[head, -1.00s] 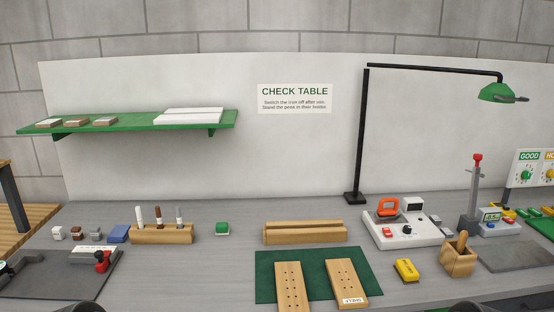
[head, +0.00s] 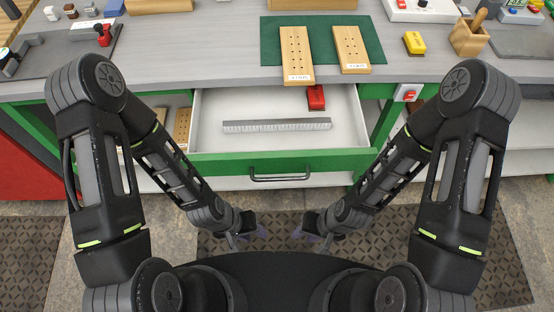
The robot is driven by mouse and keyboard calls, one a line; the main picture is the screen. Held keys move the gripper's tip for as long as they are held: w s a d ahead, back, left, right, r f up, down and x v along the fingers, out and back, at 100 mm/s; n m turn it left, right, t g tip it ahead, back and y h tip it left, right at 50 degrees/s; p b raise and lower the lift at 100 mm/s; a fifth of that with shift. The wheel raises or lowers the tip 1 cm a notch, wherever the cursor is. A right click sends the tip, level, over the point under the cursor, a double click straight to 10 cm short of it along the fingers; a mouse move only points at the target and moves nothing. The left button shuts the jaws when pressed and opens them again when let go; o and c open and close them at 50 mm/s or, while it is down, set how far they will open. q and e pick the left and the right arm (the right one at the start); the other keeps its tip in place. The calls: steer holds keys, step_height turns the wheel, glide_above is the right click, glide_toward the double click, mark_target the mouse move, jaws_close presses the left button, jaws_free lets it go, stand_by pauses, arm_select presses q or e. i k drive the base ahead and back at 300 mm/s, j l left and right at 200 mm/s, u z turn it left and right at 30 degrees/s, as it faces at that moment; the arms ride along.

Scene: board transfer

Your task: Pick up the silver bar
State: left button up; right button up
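A silver bar (head: 277,125) with ruler-like marks on its front face lies flat in the open drawer (head: 256,163), a little in front of the drawer's middle. My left gripper (head: 262,230) and my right gripper (head: 298,233) hang low in front of the drawer, close to my base and well short of the bar. Nothing shows in either of them. Their fingers are small, dark and partly hidden, so I cannot tell how far they are apart.
A red object (head: 316,98) lies at the back of the drawer. Two wooden boards with holes, one (head: 296,55) overhanging the table edge and another (head: 351,48), lie on a green mat (head: 378,45). A yellow device (head: 414,42) is at right.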

mark_target(259, 126)
steer(key=j+z, duration=0.15)
steer(key=z, duration=0.55)
steer(key=k+j+z, duration=0.3)
steer(key=j+z, duration=0.15)
steer(key=j, duration=0.15)
steer(key=k+j+z, duration=0.5)
steer(key=k+j, duration=0.75)
steer(key=i+j+z, duration=0.05)
